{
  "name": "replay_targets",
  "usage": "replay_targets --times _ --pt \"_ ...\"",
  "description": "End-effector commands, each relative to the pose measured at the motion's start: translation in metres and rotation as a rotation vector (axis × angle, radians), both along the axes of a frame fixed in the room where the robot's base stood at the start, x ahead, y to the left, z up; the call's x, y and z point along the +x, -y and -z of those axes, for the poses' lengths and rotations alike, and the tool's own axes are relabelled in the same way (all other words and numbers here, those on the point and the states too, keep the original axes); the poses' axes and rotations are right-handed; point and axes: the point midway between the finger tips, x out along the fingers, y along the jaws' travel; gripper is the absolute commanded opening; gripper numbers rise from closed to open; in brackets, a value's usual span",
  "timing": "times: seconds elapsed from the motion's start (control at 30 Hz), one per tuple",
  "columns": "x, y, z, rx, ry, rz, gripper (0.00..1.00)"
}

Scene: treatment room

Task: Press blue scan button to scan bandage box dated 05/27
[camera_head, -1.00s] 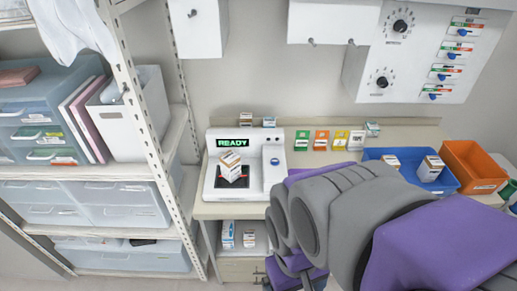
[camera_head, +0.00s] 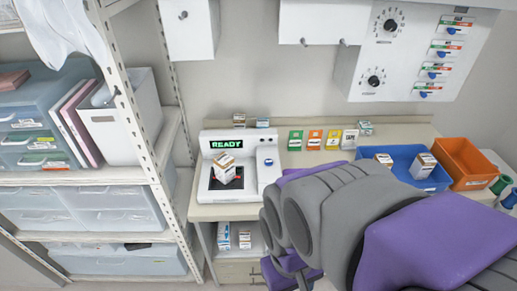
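The white scanner (camera_head: 207,148) stands on the counter, and its display (camera_head: 227,144) reads READY in green. A small white and orange box (camera_head: 225,170) sits tilted on the scanner's dark plate (camera_head: 214,184); its date is too small to read. The blue scan button (camera_head: 268,162) is on the right side of the scanner and is uncovered. My purple and grey arm reaches in from the lower right, in front of the counter.
A blue bin (camera_head: 399,155) with boxes and an orange bin (camera_head: 467,159) stand at the right. Coloured cards (camera_head: 314,140) and small boxes line the back. A shelf post (camera_head: 140,120) rises close on the left. More boxes (camera_head: 224,236) stand below the counter.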

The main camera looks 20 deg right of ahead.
Motion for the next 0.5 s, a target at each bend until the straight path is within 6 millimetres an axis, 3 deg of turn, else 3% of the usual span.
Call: replay_targets --times 0.07,0.5 --pt "0.0001 0.0 0.0 0.0 0.0 0.0 0.43" --pt "0.0 0.0 0.0 0.0 0.0 0.0 0.01"
